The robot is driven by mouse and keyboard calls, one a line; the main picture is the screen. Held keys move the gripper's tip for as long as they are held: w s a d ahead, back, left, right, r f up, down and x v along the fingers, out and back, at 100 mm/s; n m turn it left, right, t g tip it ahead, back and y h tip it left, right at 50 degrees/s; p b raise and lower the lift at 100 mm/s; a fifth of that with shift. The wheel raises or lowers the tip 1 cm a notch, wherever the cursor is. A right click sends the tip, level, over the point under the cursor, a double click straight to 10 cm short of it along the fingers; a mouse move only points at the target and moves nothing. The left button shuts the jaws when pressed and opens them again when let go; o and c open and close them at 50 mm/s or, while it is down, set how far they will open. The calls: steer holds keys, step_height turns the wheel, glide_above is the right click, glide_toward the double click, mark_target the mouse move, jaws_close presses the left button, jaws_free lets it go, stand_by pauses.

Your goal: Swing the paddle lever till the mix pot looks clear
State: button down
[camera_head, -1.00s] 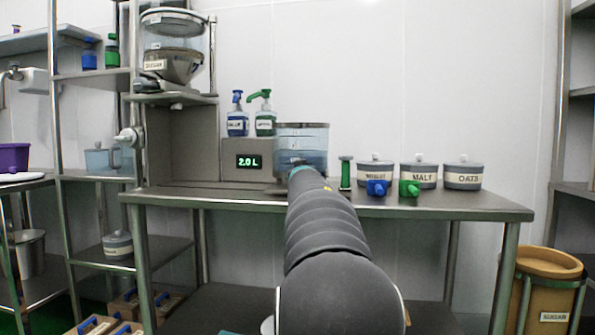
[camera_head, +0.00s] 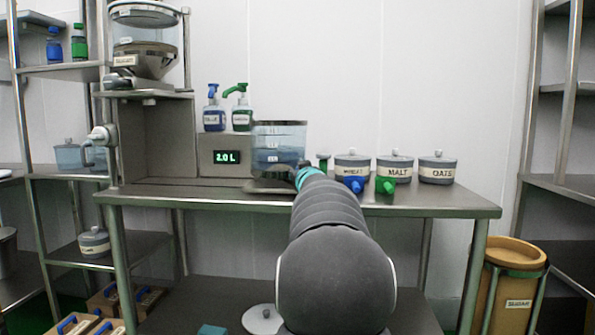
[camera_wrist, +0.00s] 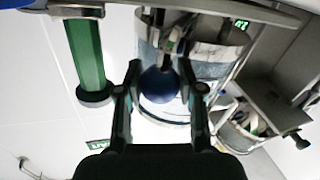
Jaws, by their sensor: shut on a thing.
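The mix pot (camera_head: 265,135) is a see-through vessel on the bench beside the display. It looks bluish in the head view; I cannot judge from there how clear the contents are. In the wrist view the pot (camera_wrist: 222,42) shows pale, streaky blue-grey patches. The paddle lever ends in a dark blue ball knob (camera_wrist: 159,86) in front of the pot. My gripper (camera_wrist: 160,76) is shut on this knob, one finger on each side. In the head view my arm hides the knob and most of the gripper, just right of the pot.
A display (camera_head: 227,157) reads 2.0 L, with two pump bottles (camera_head: 214,119) above it. A green-handled thing (camera_wrist: 86,55) stands close beside my gripper. Lidded jars marked MALT (camera_head: 394,169) and OATS (camera_head: 437,170) stand to the right. The bench's right end (camera_head: 465,205) is clear.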

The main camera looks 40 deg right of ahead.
stand_by(0.3)
steer(key=c, duration=0.7)
jaws_free()
steer(key=shift+s+d, duration=0.1)
steer(key=v, duration=1.2)
